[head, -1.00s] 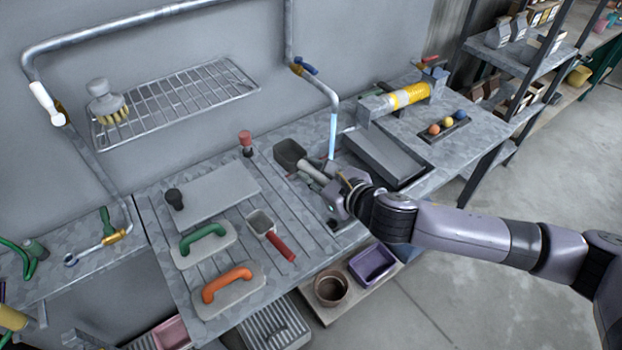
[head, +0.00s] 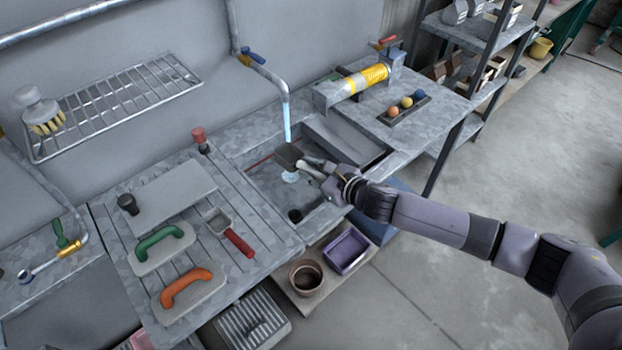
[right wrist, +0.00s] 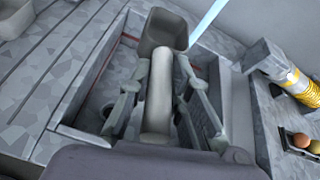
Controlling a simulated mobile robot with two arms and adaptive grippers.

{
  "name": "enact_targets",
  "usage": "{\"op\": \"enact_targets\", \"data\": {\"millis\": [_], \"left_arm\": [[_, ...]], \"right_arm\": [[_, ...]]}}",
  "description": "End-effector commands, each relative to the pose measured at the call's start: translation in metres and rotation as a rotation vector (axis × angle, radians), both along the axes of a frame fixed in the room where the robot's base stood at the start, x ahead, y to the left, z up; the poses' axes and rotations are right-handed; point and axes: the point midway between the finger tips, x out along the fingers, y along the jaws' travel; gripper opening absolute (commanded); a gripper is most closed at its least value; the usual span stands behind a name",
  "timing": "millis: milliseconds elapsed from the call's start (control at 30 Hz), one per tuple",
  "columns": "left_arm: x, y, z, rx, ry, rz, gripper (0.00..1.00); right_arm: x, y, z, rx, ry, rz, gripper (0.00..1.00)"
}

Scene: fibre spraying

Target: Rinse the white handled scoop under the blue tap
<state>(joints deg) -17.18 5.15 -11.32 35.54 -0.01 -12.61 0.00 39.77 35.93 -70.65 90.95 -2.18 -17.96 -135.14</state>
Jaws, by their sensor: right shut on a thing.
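My right gripper (head: 312,166) is shut on the white handle of the scoop, whose dark grey head (head: 289,156) points left over the sink basin (head: 265,178). The right wrist view shows the pale handle (right wrist: 158,95) between the fingers of my right gripper (right wrist: 162,82) and the hollow head (right wrist: 165,31) beyond. The blue tap (head: 257,57) runs a stream of water (head: 287,120). In the head view the stream comes down to the scoop head; in the wrist view the water (right wrist: 208,17) passes by its right edge. Whether it enters the hollow is unclear. My left gripper is out of view.
A red-handled scoop (head: 234,238), a green-handled float (head: 160,246) and an orange-handled float (head: 187,288) lie on the ribbed board left of the sink. A yellow cylinder (head: 369,78) and a ball tray (head: 409,110) are to the right. A wire rack (head: 115,102) hangs on the wall.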

Motion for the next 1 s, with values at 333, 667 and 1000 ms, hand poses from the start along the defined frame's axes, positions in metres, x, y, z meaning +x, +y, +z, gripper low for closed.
{"op": "enact_targets", "data": {"millis": [333,667,1000], "left_arm": [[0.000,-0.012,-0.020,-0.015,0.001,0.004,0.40],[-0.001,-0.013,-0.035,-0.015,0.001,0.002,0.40],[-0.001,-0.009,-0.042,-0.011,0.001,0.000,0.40]], "right_arm": [[0.035,-0.002,-0.008,0.001,-0.003,0.001,0.00],[0.068,-0.004,-0.013,0.000,-0.004,0.001,0.00],[0.095,-0.005,-0.019,0.001,-0.003,0.002,0.00]]}}
